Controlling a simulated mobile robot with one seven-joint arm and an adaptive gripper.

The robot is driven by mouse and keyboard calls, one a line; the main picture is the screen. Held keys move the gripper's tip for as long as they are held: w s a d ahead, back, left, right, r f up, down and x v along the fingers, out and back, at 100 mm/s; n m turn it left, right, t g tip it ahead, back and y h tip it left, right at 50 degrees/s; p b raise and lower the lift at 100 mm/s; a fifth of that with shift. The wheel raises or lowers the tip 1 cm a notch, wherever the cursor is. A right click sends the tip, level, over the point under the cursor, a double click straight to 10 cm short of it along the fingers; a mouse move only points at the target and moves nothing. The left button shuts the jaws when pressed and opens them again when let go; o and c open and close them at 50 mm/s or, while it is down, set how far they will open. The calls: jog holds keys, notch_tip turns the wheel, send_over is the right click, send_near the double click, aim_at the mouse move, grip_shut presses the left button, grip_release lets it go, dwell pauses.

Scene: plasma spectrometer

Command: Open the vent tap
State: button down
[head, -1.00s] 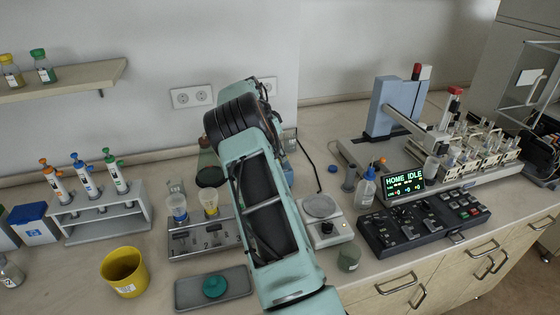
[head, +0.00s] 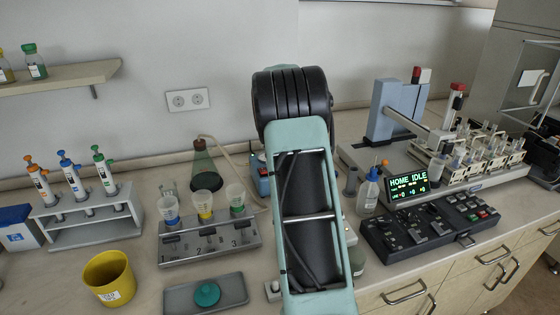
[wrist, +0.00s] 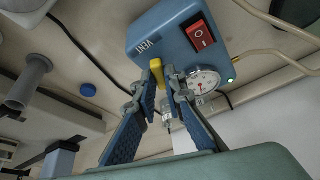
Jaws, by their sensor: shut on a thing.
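The vent tap is a yellow lever (wrist: 157,73) on the front of a blue box (wrist: 150,38) labelled VENT in the wrist view. My gripper (wrist: 160,82) is shut on the yellow lever, with one blue-padded finger on each side. The lever's lower part is partly hidden by the fingers. The blue box also shows in the head view (head: 262,182), mostly hidden behind my arm. My gripper is hidden in the head view.
The box carries a red switch (wrist: 199,36), a round gauge (wrist: 204,82) and a lit green lamp. Left of my arm stand a flask (head: 203,172) and a three-cup stand (head: 210,248). A wash bottle (head: 368,193) and a black keypad (head: 430,226) are at right.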

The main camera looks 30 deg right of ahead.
jog(key=shift+d+n+t+y, duration=0.15)
jog(key=shift+n+y, duration=0.25)
jog(key=shift+n, duration=0.6)
jog(key=shift+d+n+t+y, duration=0.15)
jog(key=shift+n+y, duration=0.25)
jog(key=shift+n, duration=0.6)
jog(key=shift+a+n, duration=0.15)
jog(key=shift+n, duration=0.15)
jog(key=c, duration=2)
grip_release()
jog(key=shift+s+r, duration=0.1)
jog(key=shift+r, duration=0.05)
jog(key=v, duration=1.1)
jog(key=shift+s+r, duration=0.15)
jog(key=shift+r, duration=0.25)
jog(key=shift+r, duration=0.1)
notch_tip(320, 180, up, 8)
jog(key=p, duration=0.7)
